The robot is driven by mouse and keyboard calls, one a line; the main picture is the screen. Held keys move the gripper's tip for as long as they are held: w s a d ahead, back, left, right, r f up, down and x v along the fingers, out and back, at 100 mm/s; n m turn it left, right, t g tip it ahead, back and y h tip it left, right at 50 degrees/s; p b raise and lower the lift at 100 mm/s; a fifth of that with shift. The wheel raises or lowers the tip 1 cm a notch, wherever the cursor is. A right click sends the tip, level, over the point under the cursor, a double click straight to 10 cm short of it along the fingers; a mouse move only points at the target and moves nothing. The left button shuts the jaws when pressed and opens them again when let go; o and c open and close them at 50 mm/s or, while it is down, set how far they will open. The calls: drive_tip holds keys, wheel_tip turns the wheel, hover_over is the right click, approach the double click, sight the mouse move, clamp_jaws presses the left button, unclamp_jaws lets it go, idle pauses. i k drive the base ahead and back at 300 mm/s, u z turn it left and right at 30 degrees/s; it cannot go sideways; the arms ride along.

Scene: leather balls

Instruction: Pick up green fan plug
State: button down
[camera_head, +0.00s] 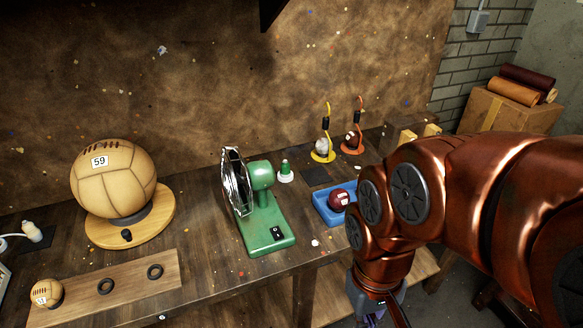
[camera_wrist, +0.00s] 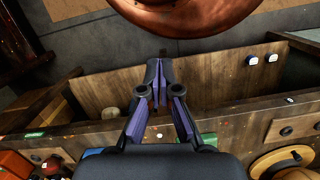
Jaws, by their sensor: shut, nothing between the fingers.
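The green fan (camera_head: 263,205) stands on the workbench, with a metal cage and a green base with a black switch. Behind it to the right is a small green plug (camera_head: 285,166) upright on a round white base. My gripper (camera_head: 380,314) is low at the bottom of the head view, in front of the bench edge and well apart from the plug, partly cut off by the frame. In the wrist view my gripper (camera_wrist: 160,66) has its fingertips together, with nothing held. I cannot make out the plug in the wrist view.
A blue tray (camera_head: 324,209) with a red ball (camera_head: 339,199) sits right of the fan. Yellow (camera_head: 323,156) and orange (camera_head: 352,149) stands are behind it. A large ball (camera_head: 114,178) stands on a wooden disc at left. My arm covers the bench's right side.

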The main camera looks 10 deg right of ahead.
sight(285, 172)
drive_tip(key=u, duration=2.75)
drive_tip(key=k, duration=1.05)
drive_tip(key=z, duration=1.2)
drive_tip(key=i, duration=1)
